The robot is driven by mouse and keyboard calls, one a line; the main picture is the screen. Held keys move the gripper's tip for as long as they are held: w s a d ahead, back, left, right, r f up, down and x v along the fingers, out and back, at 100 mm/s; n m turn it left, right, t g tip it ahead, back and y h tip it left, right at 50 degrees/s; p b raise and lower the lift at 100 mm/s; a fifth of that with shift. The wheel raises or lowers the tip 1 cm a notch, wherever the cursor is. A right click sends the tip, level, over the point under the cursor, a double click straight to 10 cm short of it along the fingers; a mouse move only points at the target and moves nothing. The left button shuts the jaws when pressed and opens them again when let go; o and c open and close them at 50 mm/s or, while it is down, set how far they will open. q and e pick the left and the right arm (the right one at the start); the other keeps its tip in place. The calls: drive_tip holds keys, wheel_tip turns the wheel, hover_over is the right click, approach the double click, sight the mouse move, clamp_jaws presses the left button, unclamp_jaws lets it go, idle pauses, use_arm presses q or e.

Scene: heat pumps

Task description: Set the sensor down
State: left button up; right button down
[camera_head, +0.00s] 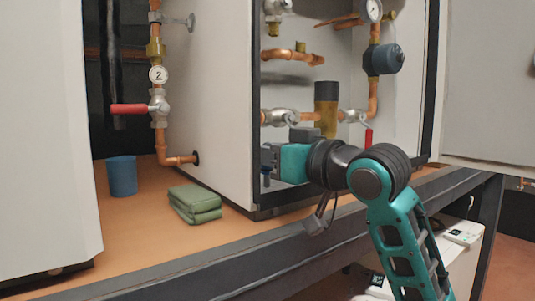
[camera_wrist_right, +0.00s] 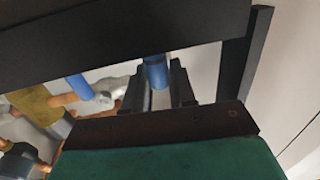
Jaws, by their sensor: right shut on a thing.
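My right gripper (camera_head: 267,168) reaches into the open cabinet from the right, low beside its left wall. In the right wrist view the fingers (camera_wrist_right: 158,85) are shut on a small blue cylinder, which looks like the sensor (camera_wrist_right: 155,72). In the head view only a small dark-blue bit of it (camera_head: 265,181) shows under the fingers, and the rest is hidden by the gripper. I cannot tell whether its lower end touches anything. My left gripper is not in view.
Copper pipes with silver valves (camera_head: 279,117), a brass cylinder (camera_head: 326,105) and a red lever (camera_head: 368,138) stand close behind the gripper. On the orange bench (camera_head: 150,235), left of the cabinet wall (camera_head: 212,100), are a blue cup (camera_head: 122,176) and a folded green cloth (camera_head: 195,204).

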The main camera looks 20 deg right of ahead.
drive_tip(key=shift+f, duration=0.1)
drive_tip(key=shift+f, duration=0.15)
drive_tip(key=c, duration=0.9)
unclamp_jaws()
drive_tip(key=shift+c, duration=0.2)
drive_tip(key=shift+r, duration=0.3)
drive_tip(key=b+v, duration=0.1)
drive_tip(key=v, duration=1.1)
